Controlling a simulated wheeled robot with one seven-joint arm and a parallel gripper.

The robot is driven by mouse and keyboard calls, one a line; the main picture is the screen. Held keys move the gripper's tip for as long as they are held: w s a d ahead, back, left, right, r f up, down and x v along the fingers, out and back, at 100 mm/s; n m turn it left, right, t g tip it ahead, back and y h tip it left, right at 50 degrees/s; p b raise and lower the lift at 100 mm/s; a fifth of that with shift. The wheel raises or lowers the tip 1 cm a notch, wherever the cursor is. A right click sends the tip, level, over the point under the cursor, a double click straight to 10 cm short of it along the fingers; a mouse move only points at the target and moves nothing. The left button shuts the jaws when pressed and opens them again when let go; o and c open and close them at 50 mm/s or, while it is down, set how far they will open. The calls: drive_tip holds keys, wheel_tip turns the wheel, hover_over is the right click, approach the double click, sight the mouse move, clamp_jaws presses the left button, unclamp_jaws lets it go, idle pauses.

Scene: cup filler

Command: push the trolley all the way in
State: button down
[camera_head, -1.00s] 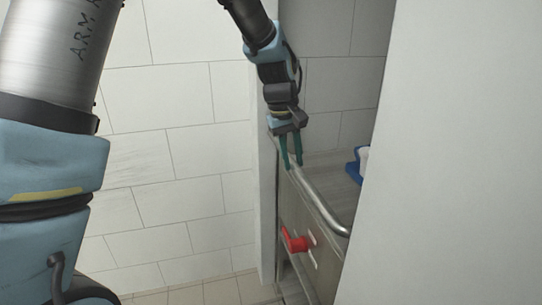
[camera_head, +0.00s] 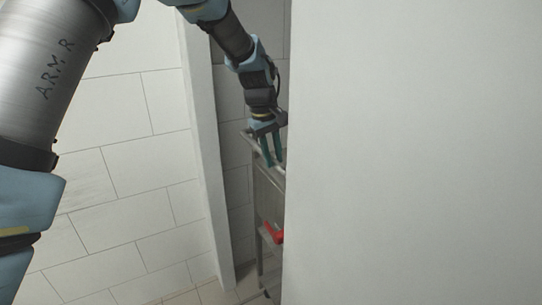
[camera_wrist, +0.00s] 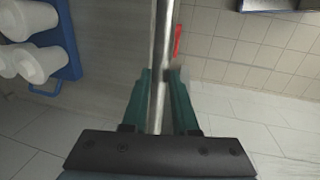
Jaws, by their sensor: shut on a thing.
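The trolley (camera_head: 262,205) is a grey metal cart that shows in a narrow strip left of a large white panel; the panel hides most of it. Its round metal handle bar (camera_wrist: 161,60) runs up the middle of the wrist view. My gripper (camera_head: 272,160) has its green fingers around this bar, and in the wrist view the fingers (camera_wrist: 160,98) lie on both sides of it. A red part (camera_head: 272,232) sits low on the trolley's near side. The trolley's far end is hidden.
A white panel (camera_head: 415,150) fills the right side, close to my arm. A white post (camera_head: 206,150) and tiled wall (camera_head: 120,200) stand at left. In the wrist view, white cups (camera_wrist: 35,62) sit in a blue holder (camera_wrist: 68,40). Tiled floor (camera_wrist: 240,125) shows below.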

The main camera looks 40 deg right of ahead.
drive_tip(key=shift+d+r, duration=0.15)
drive_tip(key=shift+d, duration=0.15)
drive_tip(key=c, duration=0.9)
unclamp_jaws()
drive_tip(key=shift+o, duration=1.1)
wheel_tip(320, 180, up, 10)
drive_tip(key=a+b, duration=0.2)
drive_tip(key=b, duration=0.1)
drive_tip(key=shift+w+r, duration=0.2)
drive_tip(key=shift+a, duration=0.15)
